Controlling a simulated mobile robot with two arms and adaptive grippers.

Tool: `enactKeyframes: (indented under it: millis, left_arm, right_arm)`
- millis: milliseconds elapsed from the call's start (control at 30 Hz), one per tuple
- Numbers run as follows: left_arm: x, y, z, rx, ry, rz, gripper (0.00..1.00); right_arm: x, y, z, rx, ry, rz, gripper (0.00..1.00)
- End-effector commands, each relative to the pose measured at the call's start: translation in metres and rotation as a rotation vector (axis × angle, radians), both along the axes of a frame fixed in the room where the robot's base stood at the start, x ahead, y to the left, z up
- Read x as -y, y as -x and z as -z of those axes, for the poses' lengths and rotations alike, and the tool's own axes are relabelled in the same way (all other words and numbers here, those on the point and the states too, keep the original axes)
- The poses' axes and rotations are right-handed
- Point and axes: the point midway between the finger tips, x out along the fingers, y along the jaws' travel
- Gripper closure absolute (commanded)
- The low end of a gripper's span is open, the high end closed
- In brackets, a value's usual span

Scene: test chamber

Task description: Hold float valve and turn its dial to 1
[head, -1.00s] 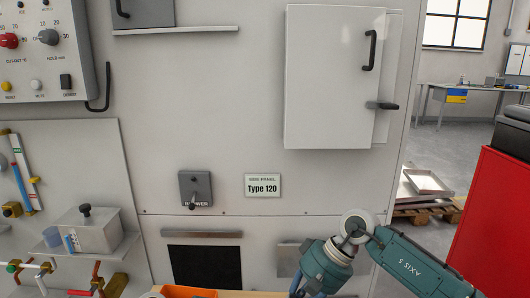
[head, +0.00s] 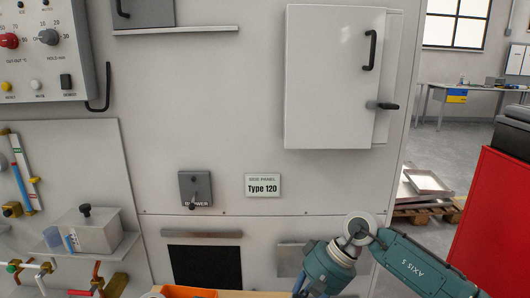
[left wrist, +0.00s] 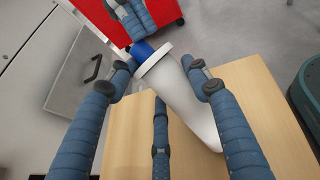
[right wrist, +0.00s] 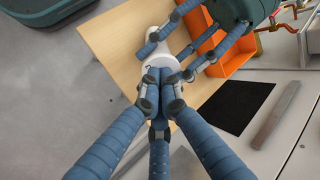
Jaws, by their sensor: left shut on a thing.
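The float valve (left wrist: 185,95) is a white tapered body with a wide flange and a blue dial (left wrist: 141,52) at its end. My left gripper (left wrist: 165,82) is shut on the white body, with fingers on both sides of it. The valve's white body also shows in the right wrist view (right wrist: 150,45), partly hidden by fingers. My right gripper (right wrist: 162,84) has its fingers close together at the dial end, just in front of the flange. Whether they grip the dial is unclear. The dial's marks are not readable.
A wooden surface (left wrist: 255,110) lies below the valve. An orange bin (right wrist: 232,55) stands near it; its rim shows at the bottom of the head view (head: 190,292). A red cabinet (head: 500,215) is at the right. The panel wall has a blower switch (head: 195,188).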

Motion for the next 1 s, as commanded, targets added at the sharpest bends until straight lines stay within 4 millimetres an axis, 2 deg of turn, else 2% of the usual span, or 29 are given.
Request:
enactKeyframes:
  millis: [33, 233, 1000]
  left_arm:
    - [-0.0018, 0.0015, 0.0051, -0.004, -0.007, 0.001, 0.83]
    - [-0.0028, 0.0005, 0.005, -0.004, -0.007, -0.001, 0.83]
    - [-0.0048, -0.0017, 0.0042, -0.001, -0.009, -0.007, 0.83]
  right_arm:
    - [0.004, 0.0034, 0.0103, -0.012, 0.015, -0.002, 1.0]
    - [0.0085, 0.003, 0.0135, -0.016, 0.017, 0.0, 1.0]
    - [0.0127, 0.0091, 0.01, -0.012, 0.015, 0.001, 1.0]
